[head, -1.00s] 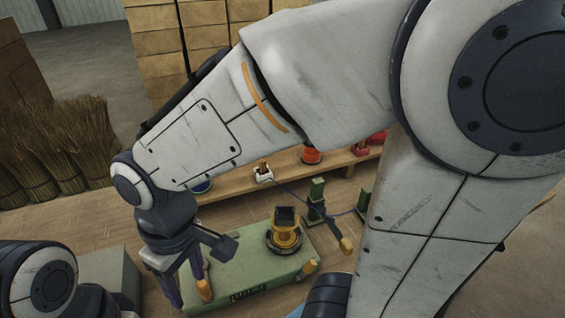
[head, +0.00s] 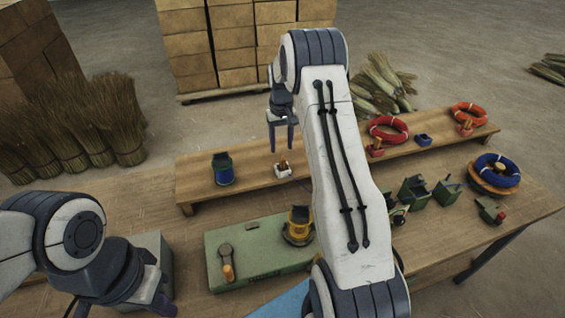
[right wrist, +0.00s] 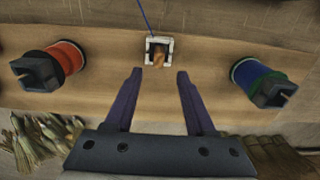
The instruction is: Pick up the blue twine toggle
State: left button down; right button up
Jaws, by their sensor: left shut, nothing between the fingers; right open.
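The blue twine toggle (right wrist: 160,57) is a small wooden peg in a white U-shaped holder (right wrist: 158,42) on the raised shelf. A thin blue twine line runs up from the holder in the right wrist view. The toggle (head: 283,163) also shows in the head view. My right gripper (right wrist: 155,75) is open and empty, its two fingers pointing at the holder with the toggle between their lines, apart from it. In the head view my right gripper (head: 282,140) hangs above and behind the holder. My left gripper (head: 122,305) is shut and empty at the lower left.
On the shelf (head: 250,172), a blue-green spool (right wrist: 258,80) and a red spool (right wrist: 60,65) flank the holder. A green bench plate (head: 240,282) with a yellow-black fixture (head: 298,226) lies in front. Red rings (head: 387,128) and a blue coil (head: 497,170) are at the right.

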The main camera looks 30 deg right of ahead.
aim_at(283, 158)
jog(key=shift+f, duration=0.65)
jog(key=f+p, duration=0.2)
jog(key=f, duration=0.2)
jog(key=shift+s+f+p, duration=0.2)
jog(key=shift+s+p, duration=0.15)
jog(key=shift+p, duration=0.05)
jog(key=shift+f, duration=0.4)
grip_shut()
